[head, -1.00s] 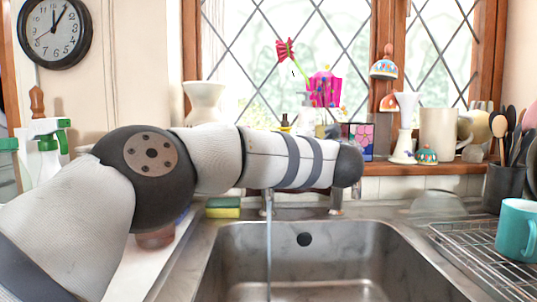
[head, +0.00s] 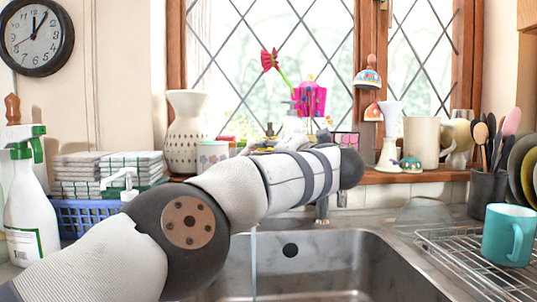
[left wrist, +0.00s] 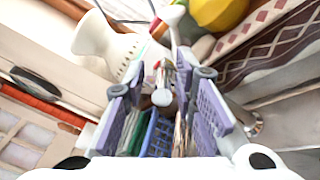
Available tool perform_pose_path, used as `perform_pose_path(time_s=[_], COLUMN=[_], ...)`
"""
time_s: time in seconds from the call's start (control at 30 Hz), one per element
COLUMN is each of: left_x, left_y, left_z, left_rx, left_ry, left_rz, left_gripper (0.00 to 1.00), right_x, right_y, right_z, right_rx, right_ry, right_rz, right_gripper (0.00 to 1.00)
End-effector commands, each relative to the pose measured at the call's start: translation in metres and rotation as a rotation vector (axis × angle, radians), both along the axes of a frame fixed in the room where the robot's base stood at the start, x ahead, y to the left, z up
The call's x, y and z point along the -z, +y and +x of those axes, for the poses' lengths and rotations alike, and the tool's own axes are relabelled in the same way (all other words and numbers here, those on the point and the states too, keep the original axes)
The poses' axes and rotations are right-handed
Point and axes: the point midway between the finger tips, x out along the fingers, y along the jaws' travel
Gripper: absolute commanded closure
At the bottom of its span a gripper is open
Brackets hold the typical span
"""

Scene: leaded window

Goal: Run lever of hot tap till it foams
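A thin stream of water (head: 253,265) falls into the steel sink (head: 400,262). No foam shows in the visible part of the sink. A metal tap post (head: 322,208) stands behind the sink's back edge. My left arm crosses in front of the place above the stream and hides most of the taps. In the head view my left gripper is hidden behind the arm. In the left wrist view my left gripper (left wrist: 162,108) has its two fingers apart. A small rounded pale piece with red lies between them in the picture; I cannot tell whether it is touched. My right gripper is not in view.
A blue basket (head: 85,218) with folded towels and a white spray bottle (head: 32,215) stand left. A teal mug (head: 508,238) stands on the wire rack (head: 440,243) at right. The sill holds a white vase (head: 187,130) and several ornaments. The sink's visible middle is clear.

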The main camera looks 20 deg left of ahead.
Motion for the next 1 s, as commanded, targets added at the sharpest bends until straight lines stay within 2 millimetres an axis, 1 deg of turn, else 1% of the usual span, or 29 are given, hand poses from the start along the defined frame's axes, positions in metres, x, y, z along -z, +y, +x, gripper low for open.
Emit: perform_pose_path(time_s=[0.23,0.33,0.47,0.6,0.7,0.83,1.0], left_x=[0.002,0.003,0.001,0.002,0.002,0.002,0.002], left_y=[0.0,-0.004,-0.023,-0.053,-0.071,-0.085,-0.09], left_z=[0.0,-0.003,-0.019,-0.046,-0.062,-0.075,-0.08], left_rx=[-0.002,-0.001,0.002,0.002,0.002,-0.001,-0.001], left_ry=[0.004,0.006,0.005,0.004,0.004,0.002,0.003], left_rz=[-0.002,-0.002,0.0,0.001,0.0,-0.001,-0.002], left_gripper=[0.69,0.69,0.69,0.69,0.69,0.69,0.69], right_x=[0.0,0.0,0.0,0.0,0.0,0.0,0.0], right_y=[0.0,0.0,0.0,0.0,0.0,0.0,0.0], right_z=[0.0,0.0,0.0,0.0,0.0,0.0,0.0], right_rx=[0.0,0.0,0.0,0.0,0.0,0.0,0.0], right_ry=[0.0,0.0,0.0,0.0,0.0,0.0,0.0], right_rz=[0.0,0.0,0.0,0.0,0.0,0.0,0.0], right_gripper=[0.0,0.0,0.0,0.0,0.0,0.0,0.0])
